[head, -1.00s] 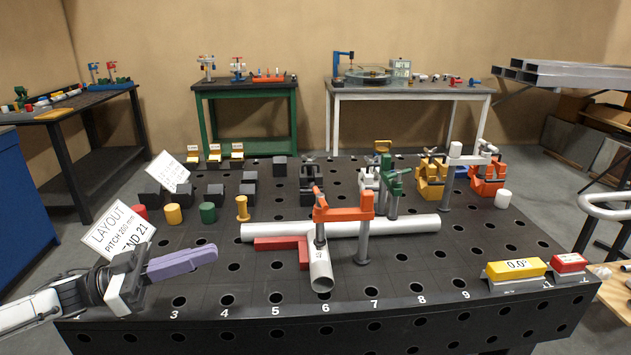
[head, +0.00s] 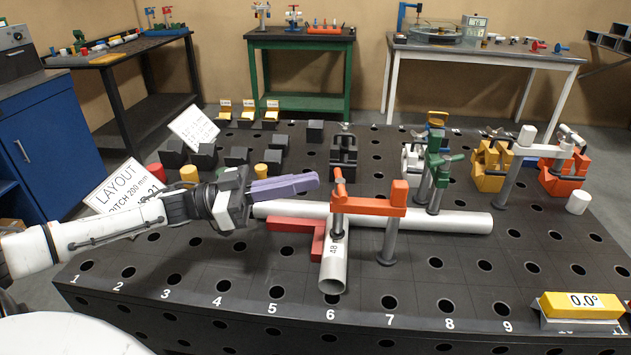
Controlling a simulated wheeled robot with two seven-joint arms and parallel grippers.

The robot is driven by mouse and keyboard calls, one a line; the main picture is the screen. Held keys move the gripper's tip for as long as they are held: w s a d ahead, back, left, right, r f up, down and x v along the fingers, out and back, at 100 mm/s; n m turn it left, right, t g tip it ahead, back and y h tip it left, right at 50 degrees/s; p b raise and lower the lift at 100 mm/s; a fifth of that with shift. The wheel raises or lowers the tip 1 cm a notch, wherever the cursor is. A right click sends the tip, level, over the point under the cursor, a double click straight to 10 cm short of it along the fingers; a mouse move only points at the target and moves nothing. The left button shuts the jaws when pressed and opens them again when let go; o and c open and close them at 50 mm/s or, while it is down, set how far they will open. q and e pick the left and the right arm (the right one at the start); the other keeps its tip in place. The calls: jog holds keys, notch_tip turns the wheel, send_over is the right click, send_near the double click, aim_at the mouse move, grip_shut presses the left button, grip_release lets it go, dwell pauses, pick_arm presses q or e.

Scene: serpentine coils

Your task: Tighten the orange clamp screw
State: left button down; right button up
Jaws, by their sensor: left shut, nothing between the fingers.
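The orange clamp (head: 370,205) stands on the black perforated table, its post to the right of the short pipe. Its screw (head: 338,184), with a small orange handle on top, comes down on the white pipe joint. The white pipe (head: 455,222) forms a T, with a short leg (head: 333,272) pointing toward me. A red square (head: 290,226) lies against the inner left corner. My left gripper (head: 314,180) is shut and empty, its purple fingers pointing right, just left of the screw handle with a small gap. My right gripper is out of view.
A green clamp (head: 438,170) stands behind the pipe. Yellow clamps (head: 490,165) and another orange clamp (head: 562,170) stand at the right. A yellow level box (head: 582,305) sits at the front right. A layout sign (head: 122,187) stands behind my left arm.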

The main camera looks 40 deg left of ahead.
aim_at(335, 171)
pick_arm(q)
jog(key=x, duration=0.2)
jog(key=shift+w+d, duration=0.25)
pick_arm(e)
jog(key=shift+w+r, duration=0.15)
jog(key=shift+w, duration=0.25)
pick_arm(q)
jog(key=shift+w+a+r, duration=0.1)
jog(key=shift+w, duration=0.3)
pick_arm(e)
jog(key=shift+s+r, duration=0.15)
pick_arm(q)
jog(key=shift+w, duration=0.1)
jog(key=shift+w+d+r+m+g+h, duration=0.1)
jog(key=shift+w+d+m+g+h, duration=0.2)
jog(key=shift+w, duration=0.25)
jog(key=shift+w+d+m+g+h, duration=0.15)
jog(key=shift+w+d+g+h, duration=0.15)
jog(key=shift+w, duration=0.2)
jog(key=shift+w+d+m+g+h, duration=0.15)
jog(key=shift+w+m+g+h, duration=0.1)
jog(key=shift+w+g, duration=0.25)
jog(key=shift+w+d+p, duration=0.45)
jog(key=shift+d+p, duration=0.1)
jog(key=shift+p, duration=0.05)
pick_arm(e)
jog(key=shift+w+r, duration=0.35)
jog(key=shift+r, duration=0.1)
